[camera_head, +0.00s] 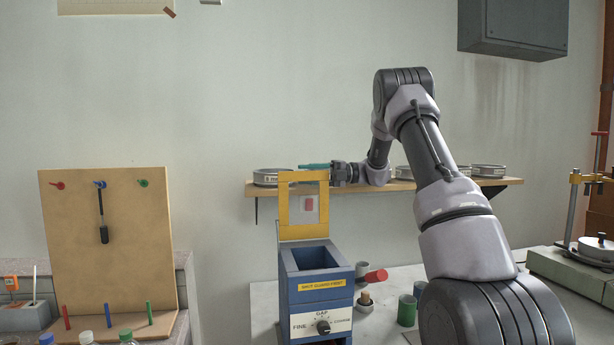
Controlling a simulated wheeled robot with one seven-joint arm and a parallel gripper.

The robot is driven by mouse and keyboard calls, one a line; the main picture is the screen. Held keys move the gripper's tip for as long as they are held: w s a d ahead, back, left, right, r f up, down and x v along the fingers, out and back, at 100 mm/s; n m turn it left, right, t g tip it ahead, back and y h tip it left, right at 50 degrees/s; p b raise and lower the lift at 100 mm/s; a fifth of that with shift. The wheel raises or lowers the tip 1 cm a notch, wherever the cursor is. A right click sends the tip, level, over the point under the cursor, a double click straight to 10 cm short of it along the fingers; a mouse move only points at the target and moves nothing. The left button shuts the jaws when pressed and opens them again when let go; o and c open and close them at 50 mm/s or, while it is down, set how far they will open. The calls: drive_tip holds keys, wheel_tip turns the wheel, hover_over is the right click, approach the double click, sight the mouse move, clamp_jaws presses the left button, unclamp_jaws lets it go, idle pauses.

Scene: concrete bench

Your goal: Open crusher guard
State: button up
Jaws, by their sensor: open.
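The crusher is a blue box (312,293) with an open square hopper mouth at its top. It has a yellow "shut guard first" label and a dial marked gap, fine and coarse. Its guard, a yellow frame (284,210) with a clear middle, stands upright at the back of the hopper. My gripper (314,166), with teal fingers, points left at the guard's top edge, near its right corner. The jaws are open. The view does not show clearly whether a finger touches the frame.
A wall shelf (400,186) with several round metal sieves runs behind my arm. A red-ended handle (376,276), small cups and a green cylinder (407,310) stand right of the crusher. A wooden tool board (110,250) is at left, a press (590,250) at right.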

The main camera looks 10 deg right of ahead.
drive_tip(key=d, duration=1)
drive_tip(key=shift+d, duration=0.3)
